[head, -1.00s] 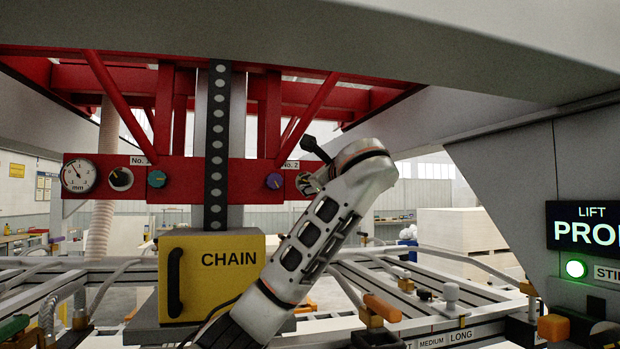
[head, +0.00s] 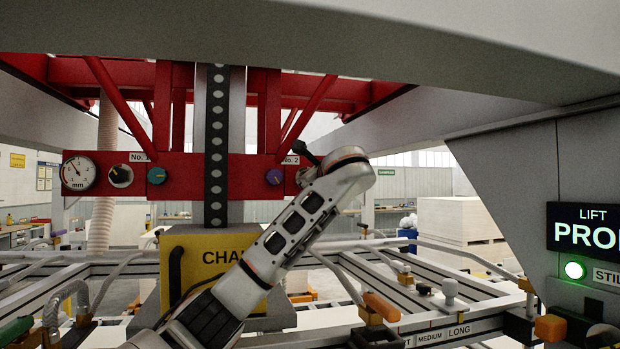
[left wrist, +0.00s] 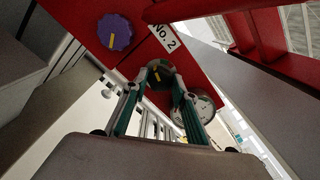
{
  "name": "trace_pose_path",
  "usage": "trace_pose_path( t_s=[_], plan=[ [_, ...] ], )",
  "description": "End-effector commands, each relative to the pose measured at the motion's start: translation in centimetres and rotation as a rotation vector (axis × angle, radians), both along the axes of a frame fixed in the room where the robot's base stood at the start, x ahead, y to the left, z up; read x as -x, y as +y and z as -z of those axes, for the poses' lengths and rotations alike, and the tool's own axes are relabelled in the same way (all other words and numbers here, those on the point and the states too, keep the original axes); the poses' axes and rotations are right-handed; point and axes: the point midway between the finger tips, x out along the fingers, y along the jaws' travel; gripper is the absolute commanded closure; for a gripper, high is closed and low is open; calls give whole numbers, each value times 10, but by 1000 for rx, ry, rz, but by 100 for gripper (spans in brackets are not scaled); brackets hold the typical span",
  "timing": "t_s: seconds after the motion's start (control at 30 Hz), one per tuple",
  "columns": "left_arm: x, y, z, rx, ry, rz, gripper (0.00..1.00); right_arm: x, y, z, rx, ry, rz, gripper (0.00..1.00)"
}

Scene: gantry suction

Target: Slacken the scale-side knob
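On the red beam's No. 2 side, a black knob with a yellow mark (left wrist: 160,73) sits between a purple knob (left wrist: 115,32) and a round gauge (left wrist: 202,108) in the left wrist view. My left gripper (left wrist: 165,82) has its fingers apart, one on each side of the black knob's face. I cannot tell whether they touch it. In the head view the purple knob (head: 274,177) shows, while my left arm's wrist hides most of the black knob and the gauge. My right gripper is in neither view.
On the No. 1 side are a gauge marked mm (head: 78,173), a black knob (head: 121,175) and a teal knob (head: 157,175). A dark perforated chain strip (head: 216,130) hangs above a yellow box (head: 190,250). Grey rails and an orange handle (head: 381,306) lie below.

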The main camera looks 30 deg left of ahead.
Motion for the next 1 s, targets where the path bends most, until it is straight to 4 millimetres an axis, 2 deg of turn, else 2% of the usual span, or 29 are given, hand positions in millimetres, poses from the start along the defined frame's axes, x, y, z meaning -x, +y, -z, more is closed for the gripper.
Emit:
trace_pose_path(
  t_s=[0.43,0.67,1.0],
  plan=[
    [0,-1,2,39,-44,0,94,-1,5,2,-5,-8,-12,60],
    [0,-1,3,137,-157,0,94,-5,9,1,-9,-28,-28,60],
    [0,-1,2,292,-338,0,94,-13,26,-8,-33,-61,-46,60]
  ],
)
